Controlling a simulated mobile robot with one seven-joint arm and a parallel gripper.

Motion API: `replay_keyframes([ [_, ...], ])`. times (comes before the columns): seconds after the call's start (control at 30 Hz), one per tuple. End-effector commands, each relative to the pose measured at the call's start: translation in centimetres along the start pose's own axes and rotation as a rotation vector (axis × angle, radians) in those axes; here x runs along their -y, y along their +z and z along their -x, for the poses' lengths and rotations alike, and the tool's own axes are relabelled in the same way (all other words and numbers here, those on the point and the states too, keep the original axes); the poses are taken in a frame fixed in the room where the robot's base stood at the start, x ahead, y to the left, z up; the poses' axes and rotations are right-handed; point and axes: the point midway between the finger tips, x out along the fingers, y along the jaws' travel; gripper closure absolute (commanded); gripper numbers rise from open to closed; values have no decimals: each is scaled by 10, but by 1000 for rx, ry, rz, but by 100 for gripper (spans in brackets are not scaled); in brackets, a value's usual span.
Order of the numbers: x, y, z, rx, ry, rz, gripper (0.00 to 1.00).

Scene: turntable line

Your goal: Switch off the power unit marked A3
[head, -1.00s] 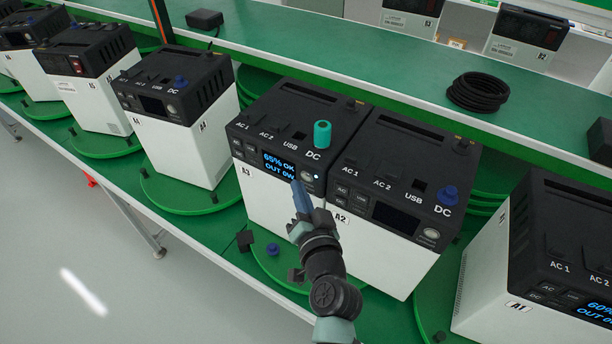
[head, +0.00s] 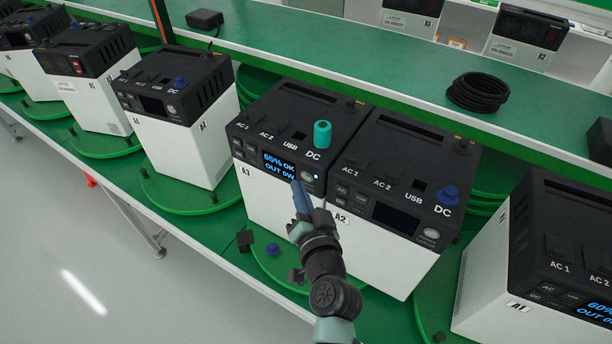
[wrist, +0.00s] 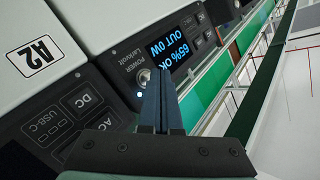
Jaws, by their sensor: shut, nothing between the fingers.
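The power unit marked A3 (head: 262,201) is a white box with a black top on a green turntable. Its screen (head: 281,164) is lit and reads 65% OK, OUT 0W; the screen also shows in the wrist view (wrist: 168,48). A round power button (wrist: 143,76) sits beside the screen, with a small lit dot near it. A teal plug (head: 321,134) stands in its DC socket. My gripper (head: 297,186) is shut and empty, its tips at A3's front panel close to the button. In the wrist view its fingers (wrist: 158,85) point at the button; contact cannot be told.
The unit marked A2 (head: 380,249) stands close on the right, its screen dark and a blue plug in its DC socket. Unit A1 (head: 490,265) is further right. A black block (head: 244,240) and a blue cap (head: 272,249) lie in front of A3. A black cable coil (head: 478,92) lies behind.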

Motion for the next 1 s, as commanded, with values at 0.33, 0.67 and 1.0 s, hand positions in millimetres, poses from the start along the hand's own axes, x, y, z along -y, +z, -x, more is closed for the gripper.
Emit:
replay_keyframes([
  [0.33, 0, 0, 0, 0, 0, 0, 100],
  [0.67, -5, -4, -6, -1, 1, 0, 100],
  [1.0, -5, -5, -6, 0, 0, 0, 100],
])
